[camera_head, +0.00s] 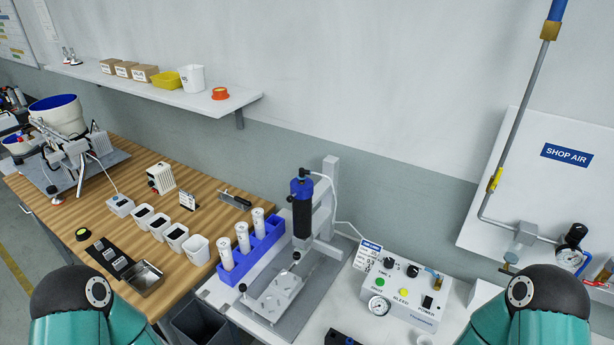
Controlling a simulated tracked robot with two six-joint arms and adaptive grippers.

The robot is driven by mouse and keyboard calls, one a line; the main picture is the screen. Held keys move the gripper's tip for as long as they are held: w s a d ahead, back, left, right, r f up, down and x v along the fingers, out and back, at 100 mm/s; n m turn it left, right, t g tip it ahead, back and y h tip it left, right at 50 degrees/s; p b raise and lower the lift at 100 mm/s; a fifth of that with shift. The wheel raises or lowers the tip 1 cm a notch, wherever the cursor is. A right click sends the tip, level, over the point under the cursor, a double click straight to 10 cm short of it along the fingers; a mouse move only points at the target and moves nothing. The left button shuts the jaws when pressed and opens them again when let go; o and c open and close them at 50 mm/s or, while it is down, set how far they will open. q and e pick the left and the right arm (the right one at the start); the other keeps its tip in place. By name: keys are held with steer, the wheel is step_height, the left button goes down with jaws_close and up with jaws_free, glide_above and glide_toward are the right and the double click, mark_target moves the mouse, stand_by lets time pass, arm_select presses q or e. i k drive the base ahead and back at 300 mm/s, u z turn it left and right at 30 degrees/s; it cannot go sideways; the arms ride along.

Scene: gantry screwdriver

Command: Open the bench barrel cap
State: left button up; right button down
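A dark upright barrel (302,215) is held on a grey stand (328,205) on the bench. A blue cap (301,187) sits on its top and looks closed, with a dark fitting and a thin line at its upper side. Below the barrel is a light fixture plate (275,295). White capped tubes (242,238) stand upright in a blue rack (263,243) just left of the barrel. The picture does not label which one is the bench barrel. Neither of my grippers is in view; only my teal arm links show at the bottom corners.
A control box (400,298) with gauge and buttons stands right of the stand. White cups (176,236), a metal tray (143,277) and a feeder bowl (57,115) are on the wooden bench. A shelf (190,98) is above; an air pipe (515,110) is at the right.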

mark_target(301, 190)
steer(key=z, duration=0.2)
steer(key=i, duration=0.2)
steer(key=u, duration=3.2)
steer(key=k, duration=0.25)
steer(key=z, duration=0.4)
steer(key=k, duration=0.25)
steer(key=z, duration=1.5)
steer(key=k, duration=0.3)
steer(key=u, duration=0.1)
